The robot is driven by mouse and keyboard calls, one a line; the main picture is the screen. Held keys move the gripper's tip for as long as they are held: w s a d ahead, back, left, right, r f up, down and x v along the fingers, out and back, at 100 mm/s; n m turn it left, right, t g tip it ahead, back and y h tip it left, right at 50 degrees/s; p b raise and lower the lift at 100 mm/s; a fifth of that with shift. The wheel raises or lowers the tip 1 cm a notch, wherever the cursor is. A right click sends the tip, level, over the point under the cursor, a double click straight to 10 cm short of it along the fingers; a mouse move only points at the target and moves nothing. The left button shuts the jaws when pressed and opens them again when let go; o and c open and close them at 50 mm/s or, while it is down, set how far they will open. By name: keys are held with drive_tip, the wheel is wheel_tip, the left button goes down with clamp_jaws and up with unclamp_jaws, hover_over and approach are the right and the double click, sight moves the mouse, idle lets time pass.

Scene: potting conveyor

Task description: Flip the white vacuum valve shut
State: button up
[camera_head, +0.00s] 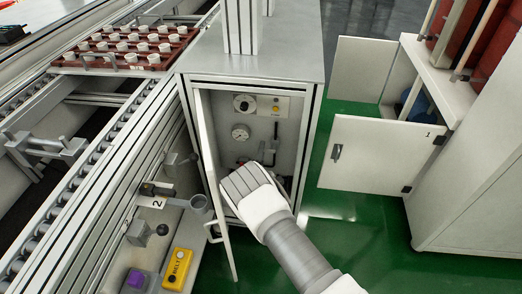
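A grey cabinet (272,62) stands in the middle with its door (212,185) swung open to the left. Inside, a panel (262,128) carries a round dial or knob (243,103), a yellow button (276,109) and a pressure gauge (240,132). Dark pipe fittings (243,161) show below the gauge, partly behind my gripper. I cannot make out a white valve handle there; the lower inside is largely covered. My gripper (240,183) is in front of the cabinet's lower opening, seen from behind. Its fingertips cannot be made out, nor whether it touches anything.
A roller conveyor (75,175) runs along the left, with a red tray of white pots (140,50) on it. A yellow box (178,269) and a purple button (136,279) are at lower left. An open white cabinet door (375,155) is at right. Green floor lies between.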

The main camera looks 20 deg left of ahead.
drive_tip(key=shift+o, duration=0.7)
drive_tip(key=shift+a+r, duration=0.1)
drive_tip(key=shift+a, duration=0.05)
drive_tip(key=shift+r, duration=0.1)
